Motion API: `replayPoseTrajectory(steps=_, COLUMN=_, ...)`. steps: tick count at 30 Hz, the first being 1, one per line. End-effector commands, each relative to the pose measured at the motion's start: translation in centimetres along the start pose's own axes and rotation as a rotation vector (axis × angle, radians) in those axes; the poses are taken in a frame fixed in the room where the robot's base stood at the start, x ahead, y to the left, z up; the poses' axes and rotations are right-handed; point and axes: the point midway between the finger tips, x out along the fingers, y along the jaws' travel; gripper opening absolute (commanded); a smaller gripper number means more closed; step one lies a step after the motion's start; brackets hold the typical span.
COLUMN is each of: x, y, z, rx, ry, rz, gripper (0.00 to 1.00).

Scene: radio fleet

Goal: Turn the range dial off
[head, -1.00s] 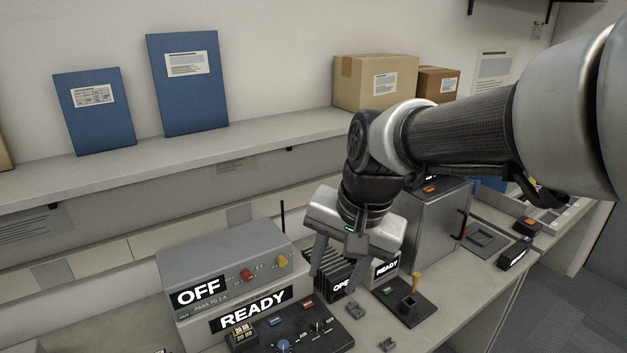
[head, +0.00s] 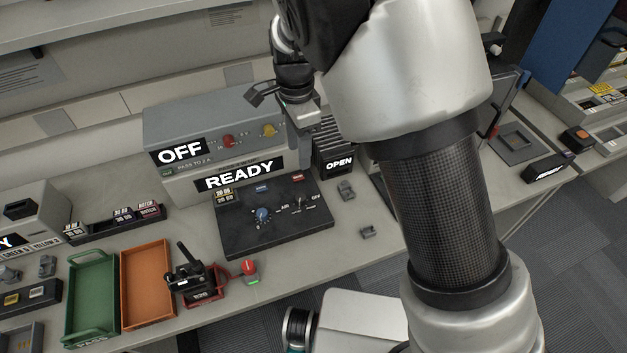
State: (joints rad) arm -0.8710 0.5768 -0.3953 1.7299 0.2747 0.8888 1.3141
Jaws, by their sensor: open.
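A blue dial (head: 262,214) with a ring of marks stands on the sloped black panel (head: 285,238); it may be the range dial, but I cannot read its label or setting. Behind it, the grey box (head: 215,128) carries a red knob (head: 229,141), a yellow knob (head: 268,130), an OFF display (head: 181,151) and a READY display (head: 239,175). My gripper (head: 279,116) is open and empty near the right end of the grey box, behind and above the black panel, apart from the blue dial. My arm hides part of the bench to the right.
A dark finned unit reading OPEN (head: 339,164) stands right of the grey box. Left of the panel are a green tray (head: 90,292), an orange tray (head: 149,284) and a red-based device (head: 201,286). A red knob on a small stand (head: 249,271) sits near the front edge.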

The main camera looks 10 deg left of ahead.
Motion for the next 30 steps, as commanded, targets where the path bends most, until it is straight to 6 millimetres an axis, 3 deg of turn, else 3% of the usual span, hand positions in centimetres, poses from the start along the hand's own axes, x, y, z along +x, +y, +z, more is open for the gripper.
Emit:
replayPoseTrajectory(steps=5, x=1.9, y=0.0, z=0.1, rx=0.003, ry=0.001, rz=0.005, gripper=0.42)
replayPoseTrajectory(steps=24, x=14.9, y=0.1, z=0.0, rx=0.002, ry=0.001, rz=0.005, gripper=0.42)
replayPoseTrajectory(steps=30, x=16.9, y=0.0, z=0.0, rx=0.002, ry=0.000, rz=0.002, gripper=0.42)
